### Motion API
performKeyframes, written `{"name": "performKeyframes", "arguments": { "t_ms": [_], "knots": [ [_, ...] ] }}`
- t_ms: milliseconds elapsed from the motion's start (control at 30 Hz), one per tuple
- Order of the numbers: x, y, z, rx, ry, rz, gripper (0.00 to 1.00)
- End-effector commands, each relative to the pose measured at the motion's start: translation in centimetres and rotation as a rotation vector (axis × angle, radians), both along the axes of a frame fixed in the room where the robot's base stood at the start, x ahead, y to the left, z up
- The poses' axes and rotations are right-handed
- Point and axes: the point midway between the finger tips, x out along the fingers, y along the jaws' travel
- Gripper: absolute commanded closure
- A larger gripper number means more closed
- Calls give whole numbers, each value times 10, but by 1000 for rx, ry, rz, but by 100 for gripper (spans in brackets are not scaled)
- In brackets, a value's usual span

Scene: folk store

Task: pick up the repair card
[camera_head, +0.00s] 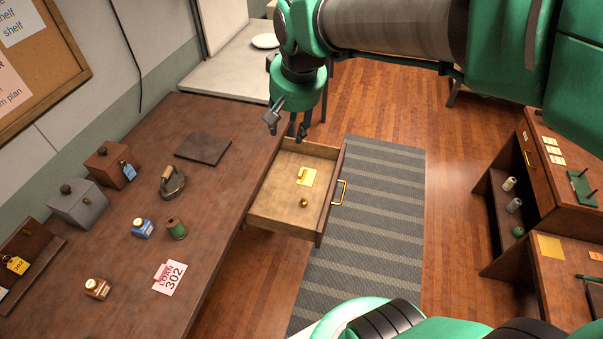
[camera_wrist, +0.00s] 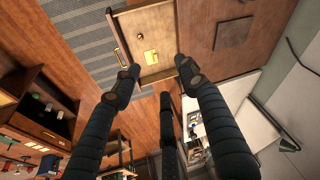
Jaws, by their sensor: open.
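A small yellow card (camera_head: 308,180), too small to read, lies in the open wooden drawer (camera_head: 272,204); I take it for the repair card. A small yellow or brass piece sits at its left side. In the wrist view the yellow card (camera_wrist: 151,58) shows between and beyond my fingertips. My gripper (camera_head: 286,127) is open and empty, above the drawer's far end and apart from the card.
A brass knob-like piece (camera_head: 304,203) lies in the drawer near the card. The dark wooden counter (camera_head: 215,228) holds a pink "LOAN 302" card (camera_head: 168,278), an iron (camera_head: 173,182), a green spool (camera_head: 176,229) and small bottles. A striped rug (camera_head: 375,220) lies beside the drawer.

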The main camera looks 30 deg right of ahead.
Motion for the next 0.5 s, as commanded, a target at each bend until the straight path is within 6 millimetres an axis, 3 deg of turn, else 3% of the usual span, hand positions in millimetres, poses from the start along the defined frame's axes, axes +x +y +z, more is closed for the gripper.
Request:
{"name": "performKeyframes", "arguments": {
  "t_ms": [500],
  "knots": [
    [122,-52,-83,45,109,-174,57]
  ]
}}
